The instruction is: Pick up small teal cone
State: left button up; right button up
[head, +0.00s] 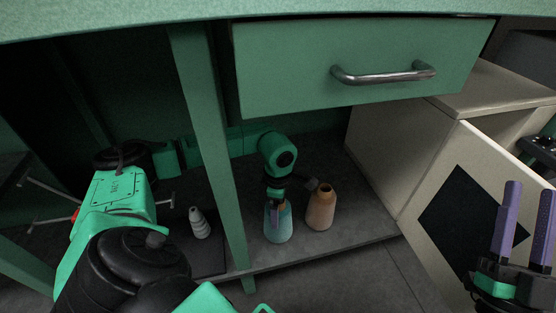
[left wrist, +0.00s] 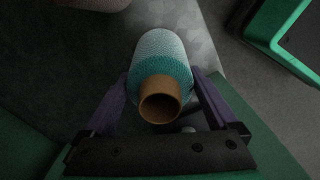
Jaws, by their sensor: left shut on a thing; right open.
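The small teal cone (head: 278,224) stands upright on the grey lower shelf under the green table, in the head view. It is teal yarn on a brown core, and in the left wrist view the cone (left wrist: 162,55) sits between the two purple fingers. My left gripper (head: 277,208) reaches down from above and is shut on the cone. In the left wrist view my left gripper (left wrist: 160,100) has a finger on each side of it. My right gripper (head: 525,222) is open and empty at the right, in front of the cream cabinet.
An orange-brown cone (head: 321,208) stands close to the right of the teal one. A grey ribbed cone (head: 200,224) stands to the left, beyond a green table leg (head: 208,130). A green drawer (head: 360,70) with a metal handle hangs above. A cream cabinet (head: 400,165) bounds the right.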

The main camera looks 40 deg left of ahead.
pick_arm(q)
jog(key=shift+r+p, duration=0.45)
jog(key=shift+r, duration=0.5)
notch_tip(320, 180, up, 2)
jog(key=shift+r+p, duration=0.15)
jog(key=shift+p, duration=0.35)
pick_arm(e)
notch_tip(320, 180, down, 19)
jog(key=a+m+g+h, duration=0.1)
jog(key=a+g+h, duration=0.1)
jog(key=g, duration=0.4)
pick_arm(q)
notch_tip(320, 180, up, 3)
jog(key=shift+f+p, duration=0.1)
jog(key=shift+p, duration=0.5)
notch_tip(320, 180, up, 3)
jog(key=shift+f+p, duration=0.15)
jog(key=shift+p, duration=0.4)
pick_arm(e)
jog(key=s+f+g, duration=0.3)
jog(key=s+f, duration=0.3)
jog(key=f, duration=0.2)
jog(key=s+a+f+m+g+h, duration=0.1)
jog(key=s+f+g, duration=0.2)
jog(key=s+f, duration=0.3)
notch_tip(320, 180, down, 2)
jog(key=shift+a+f+g, duration=0.15)
jog(key=shift+f+g, duration=0.1)
jog(key=shift+g, duration=0.05)
jog(key=shift+w, duration=0.1)
